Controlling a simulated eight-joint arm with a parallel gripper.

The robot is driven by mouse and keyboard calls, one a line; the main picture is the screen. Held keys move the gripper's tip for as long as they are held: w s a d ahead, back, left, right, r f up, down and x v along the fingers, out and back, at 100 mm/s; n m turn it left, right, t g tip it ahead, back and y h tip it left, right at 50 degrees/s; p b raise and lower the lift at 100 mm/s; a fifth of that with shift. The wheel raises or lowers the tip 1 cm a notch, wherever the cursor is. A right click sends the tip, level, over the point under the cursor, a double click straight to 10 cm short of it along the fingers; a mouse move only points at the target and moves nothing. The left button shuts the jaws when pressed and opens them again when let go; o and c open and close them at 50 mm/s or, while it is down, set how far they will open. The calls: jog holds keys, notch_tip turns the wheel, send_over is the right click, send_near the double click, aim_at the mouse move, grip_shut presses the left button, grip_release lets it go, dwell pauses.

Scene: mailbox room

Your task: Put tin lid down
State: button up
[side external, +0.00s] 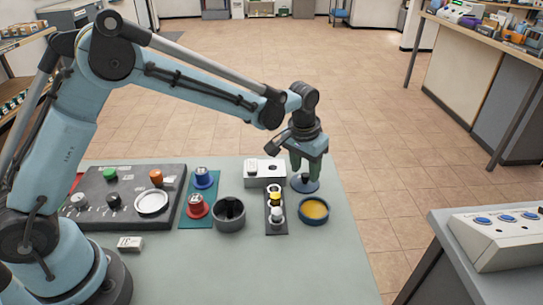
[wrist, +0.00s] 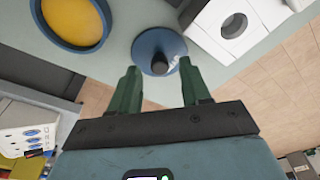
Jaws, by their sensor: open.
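The tin lid (side external: 305,186) is a blue disc with a dark knob; it appears to lie flat on the grey-green table, near the right edge. In the wrist view the lid (wrist: 150,45) shows just beyond my fingertips, its knob between them. The round blue tin (side external: 314,221) stands open beside it, with yellow contents; the wrist view shows the tin (wrist: 95,45) at the upper left. My gripper (side external: 307,172) points down over the lid, its green fingers apart; they also show in the wrist view (wrist: 158,68). Contact with the knob cannot be told.
A white box with a round hole (side external: 264,180) stands left of the lid. A dark strip with small knobs (side external: 276,230), a grey pot (side external: 230,222) and red and blue pieces on a teal mat (side external: 215,213) lie farther left. The front of the table is mostly clear.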

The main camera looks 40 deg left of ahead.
aim_at(299, 187)
notch_tip(299, 187, up, 10)
jog(key=s, duration=0.2)
jog(key=s+a+r+t, duration=0.2)
jog(key=s+a+r, duration=0.35)
jog(key=s, duration=0.35)
jog(key=s+a+f+t, duration=0.3)
jog(key=s+a+f, duration=0.1)
jog(key=s, duration=0.5)
jog(key=shift+s+a+f, duration=0.2)
jog(key=shift+s, duration=0.2)
